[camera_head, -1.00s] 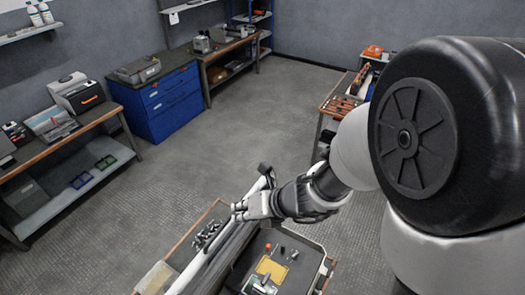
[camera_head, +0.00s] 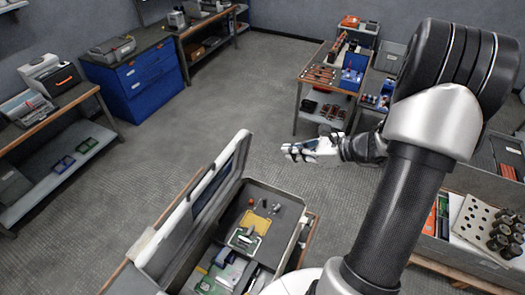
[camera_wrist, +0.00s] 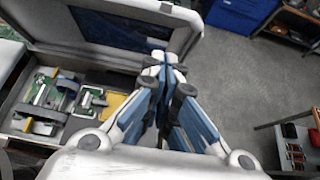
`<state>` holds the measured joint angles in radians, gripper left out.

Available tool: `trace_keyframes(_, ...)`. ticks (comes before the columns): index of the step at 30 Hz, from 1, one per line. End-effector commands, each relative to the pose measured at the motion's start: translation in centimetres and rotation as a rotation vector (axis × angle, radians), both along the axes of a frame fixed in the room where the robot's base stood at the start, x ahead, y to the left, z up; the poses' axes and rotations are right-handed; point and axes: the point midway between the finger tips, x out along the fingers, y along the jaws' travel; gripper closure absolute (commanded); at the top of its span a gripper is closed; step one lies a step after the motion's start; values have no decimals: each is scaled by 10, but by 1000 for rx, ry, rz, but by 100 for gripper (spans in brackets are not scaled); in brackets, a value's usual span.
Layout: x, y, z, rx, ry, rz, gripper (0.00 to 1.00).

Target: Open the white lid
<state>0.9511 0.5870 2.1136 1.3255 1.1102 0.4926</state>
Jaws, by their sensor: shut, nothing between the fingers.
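The white lid (camera_head: 240,153) of a case stands raised, roughly upright along the left side of the case (camera_head: 292,208), so the case is open. In the wrist view the lid (camera_wrist: 45,28) stands behind the case, with a dark panel on its inner side. My gripper (camera_head: 287,151) is beyond and to the right of the lid's far end in the head view, apart from it and above the floor. Its fingers (camera_wrist: 165,63) are shut with nothing between them. In the wrist view the fingers cover part of the lid's right end.
The open case holds a yellow piece (camera_head: 254,221), green boards and small parts. A cart with tools (camera_head: 322,72) stands at the back right, and a blue cabinet (camera_head: 140,90) at the back left. Bare floor (camera_head: 255,90) lies between them.

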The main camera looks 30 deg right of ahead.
Motion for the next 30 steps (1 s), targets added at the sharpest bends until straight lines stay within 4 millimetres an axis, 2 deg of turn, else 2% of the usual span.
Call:
trace_keyframes(14, 66, 50, -46, 4, 5, 2, 100)
trace_keyframes(21, 91, 68, -36, 1, 3, 1, 100)
trace_keyframes(30, 98, 72, -36, 2, 4, -2, 100)
